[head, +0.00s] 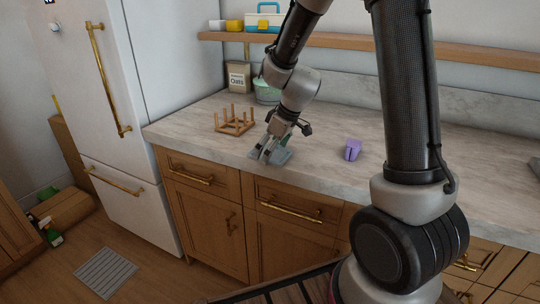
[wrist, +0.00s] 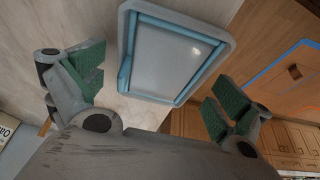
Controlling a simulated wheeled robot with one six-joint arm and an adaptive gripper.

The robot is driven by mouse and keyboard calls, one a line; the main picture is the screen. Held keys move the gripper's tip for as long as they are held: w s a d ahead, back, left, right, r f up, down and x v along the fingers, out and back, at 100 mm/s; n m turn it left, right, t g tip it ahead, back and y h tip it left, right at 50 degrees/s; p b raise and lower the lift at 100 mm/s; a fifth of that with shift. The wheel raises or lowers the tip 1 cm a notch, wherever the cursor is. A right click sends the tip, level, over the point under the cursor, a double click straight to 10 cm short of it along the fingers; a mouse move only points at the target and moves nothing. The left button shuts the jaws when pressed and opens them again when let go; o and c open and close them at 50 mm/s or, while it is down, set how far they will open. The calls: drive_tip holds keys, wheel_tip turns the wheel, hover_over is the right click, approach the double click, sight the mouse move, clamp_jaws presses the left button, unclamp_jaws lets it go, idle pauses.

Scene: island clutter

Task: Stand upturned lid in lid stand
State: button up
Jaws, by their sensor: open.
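The upturned lid (wrist: 172,58) is a grey-blue rectangle with a raised teal rim. It lies on the counter near its front edge and also shows in the head view (head: 284,156), partly hidden by my gripper. My gripper (head: 267,153) is above and beside the lid, pointing down. In the wrist view my gripper (wrist: 160,88) is open, with its green pads on either side of the lid's near part and nothing visibly held. The wooden lid stand (head: 234,124) with several upright pegs stands farther back to the left, and no lid shows in it.
A purple container (head: 353,149) stands to the right on the counter (head: 325,165). An oats package (head: 238,77) and a pale green bowl (head: 266,92) stand at the back. The fridge (head: 110,90) is left of the counter. Counter between lid and purple container is clear.

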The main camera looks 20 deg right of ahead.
drive_tip(key=c, duration=1)
